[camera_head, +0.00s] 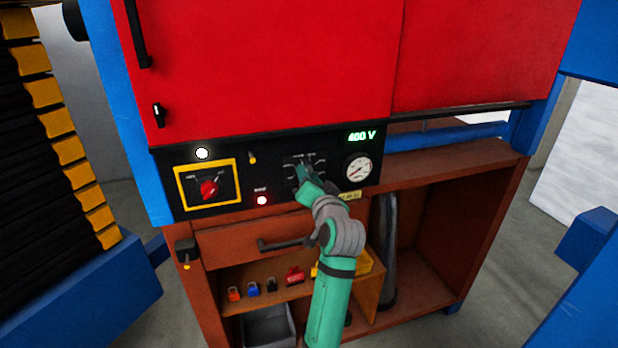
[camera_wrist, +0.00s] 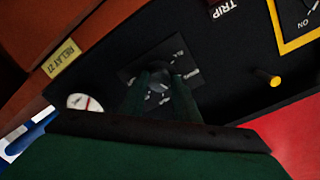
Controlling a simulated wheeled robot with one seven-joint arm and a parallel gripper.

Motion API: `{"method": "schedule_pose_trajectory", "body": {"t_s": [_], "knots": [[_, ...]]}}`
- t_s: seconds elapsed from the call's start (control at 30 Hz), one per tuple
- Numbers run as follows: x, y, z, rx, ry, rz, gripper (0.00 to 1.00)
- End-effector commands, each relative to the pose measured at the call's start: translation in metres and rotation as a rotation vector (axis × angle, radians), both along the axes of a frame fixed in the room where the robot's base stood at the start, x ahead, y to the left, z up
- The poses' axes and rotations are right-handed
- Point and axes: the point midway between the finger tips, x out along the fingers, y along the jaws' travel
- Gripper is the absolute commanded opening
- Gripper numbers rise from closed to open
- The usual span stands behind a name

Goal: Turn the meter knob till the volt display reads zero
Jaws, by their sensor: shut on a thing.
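The volt display (camera_head: 361,136) on the black panel glows green and reads 400 V. The meter knob (camera_wrist: 160,80) is a small dark dial on a square plate with white markings around it. In the head view my gripper (camera_head: 304,174) reaches the panel at this knob and mostly hides it. In the wrist view the two green fingers of my gripper (camera_wrist: 164,93) stand on either side of the knob, shut on it. The knob's pointer direction cannot be made out.
A red rotary switch (camera_head: 209,188) on a yellow plate is left of the knob. A round gauge (camera_head: 358,169) is close on the right. A drawer handle (camera_head: 283,243) juts out below.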

Motion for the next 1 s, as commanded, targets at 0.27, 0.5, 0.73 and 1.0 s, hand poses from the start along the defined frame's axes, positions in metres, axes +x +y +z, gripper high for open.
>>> {"method": "schedule_pose_trajectory", "body": {"t_s": [0.27,0.5,0.73,1.0], "knots": [[0.0,-0.001,0.0,0.002,0.001,-0.001,0.06],[0.0,-0.001,0.0,0.002,0.001,-0.001,0.47],[-0.001,-0.001,0.0,0.001,0.001,-0.001,0.47],[-0.031,-0.009,0.002,0.001,-0.001,-0.003,0.47]]}}
